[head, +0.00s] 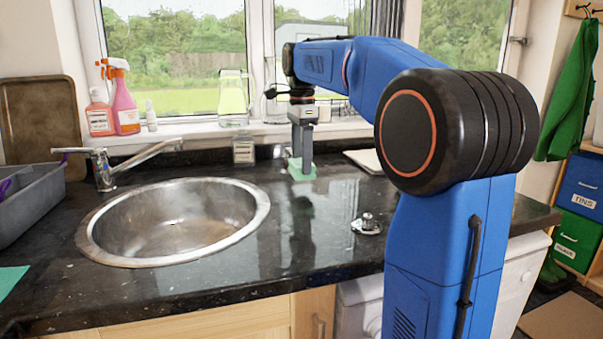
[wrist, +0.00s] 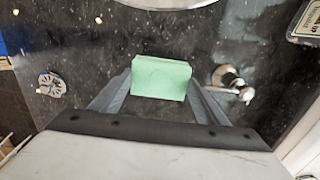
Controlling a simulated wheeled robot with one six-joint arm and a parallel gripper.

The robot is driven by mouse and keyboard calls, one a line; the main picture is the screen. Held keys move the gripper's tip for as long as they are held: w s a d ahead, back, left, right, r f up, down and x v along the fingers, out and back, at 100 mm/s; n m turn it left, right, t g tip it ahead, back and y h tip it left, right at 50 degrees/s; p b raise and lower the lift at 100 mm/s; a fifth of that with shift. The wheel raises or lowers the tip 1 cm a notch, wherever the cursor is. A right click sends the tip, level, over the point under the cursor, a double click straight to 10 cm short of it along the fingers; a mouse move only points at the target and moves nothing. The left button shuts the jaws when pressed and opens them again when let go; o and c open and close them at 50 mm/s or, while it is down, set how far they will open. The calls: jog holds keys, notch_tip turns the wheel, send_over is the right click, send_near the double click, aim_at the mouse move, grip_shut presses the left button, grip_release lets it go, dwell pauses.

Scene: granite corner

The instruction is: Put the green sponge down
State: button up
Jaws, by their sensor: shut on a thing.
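The green sponge (head: 302,173) is a small pale green block at the back of the black countertop, right of the sink. My gripper (head: 302,165) points down over it and is shut on it. In the wrist view the sponge (wrist: 161,78) sits between the two grey fingers (wrist: 161,92). The sponge is low over the counter (head: 255,255); I cannot tell whether its underside touches the surface.
A round steel sink (head: 100,247) lies to the left, with a tap (head: 103,170) behind it. A metal fitting (head: 368,224) stands on the counter at front right. A small box (head: 243,151) and a glass jug (head: 233,100) are behind. Polished counter between sink and fitting is clear.

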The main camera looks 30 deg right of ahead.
jog(key=shift+f, duration=2)
jog(key=o, duration=0.7)
jog(key=shift+f, duration=0.15)
jog(key=shift+o, duration=0.2)
notch_tip(320, 180, up, 12)
jog(key=shift+f, duration=0.2)
jog(key=shift+r, duration=0.35)
jog(key=shift+s, duration=0.1)
